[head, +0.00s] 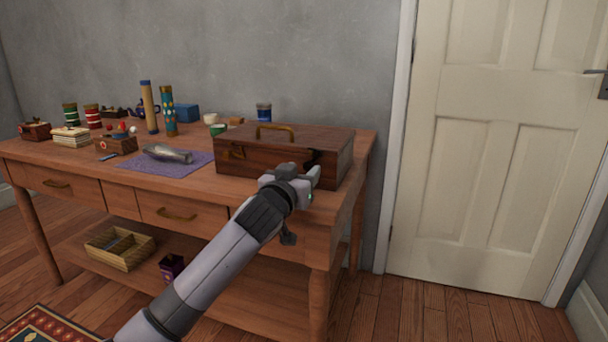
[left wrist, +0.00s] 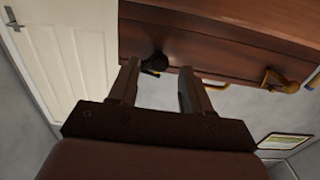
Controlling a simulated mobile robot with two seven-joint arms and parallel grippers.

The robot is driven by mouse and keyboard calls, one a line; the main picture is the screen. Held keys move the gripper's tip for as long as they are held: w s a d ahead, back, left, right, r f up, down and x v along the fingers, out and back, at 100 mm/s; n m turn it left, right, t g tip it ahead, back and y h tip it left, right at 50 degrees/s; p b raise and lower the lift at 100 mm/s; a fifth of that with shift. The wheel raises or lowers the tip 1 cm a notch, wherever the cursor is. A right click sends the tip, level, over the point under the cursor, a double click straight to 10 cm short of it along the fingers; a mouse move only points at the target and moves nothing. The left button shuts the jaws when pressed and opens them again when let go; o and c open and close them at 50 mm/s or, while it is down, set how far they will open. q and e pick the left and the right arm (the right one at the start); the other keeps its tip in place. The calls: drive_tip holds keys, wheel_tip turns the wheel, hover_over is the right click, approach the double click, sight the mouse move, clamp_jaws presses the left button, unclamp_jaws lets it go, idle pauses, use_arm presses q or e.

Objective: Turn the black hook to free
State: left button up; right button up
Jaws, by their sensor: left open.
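The wooden case (head: 262,157) stands on the right end of the table. The black hook (left wrist: 155,63) is on its front face. In the left wrist view the hook appears between my left gripper's two fingertips (left wrist: 159,68); I cannot tell whether they touch it. In the head view the gripper (head: 303,173) is at the right part of the case's front and partly hides the hook (head: 314,155). The gripper is open, with nothing clamped. A brass latch (left wrist: 280,81) is on the same face, at the other end. My right gripper is not in view.
The case has a brass carrying handle (head: 275,128) on top. A metallic object (head: 167,153) lies on a purple cloth (head: 135,165) left of the case. Tubes, tins and small boxes stand farther left and behind. A closed white door (head: 490,150) is at the right.

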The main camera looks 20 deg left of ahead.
use_arm(q)
drive_tip(key=shift+w, duration=0.9)
clamp_jaws()
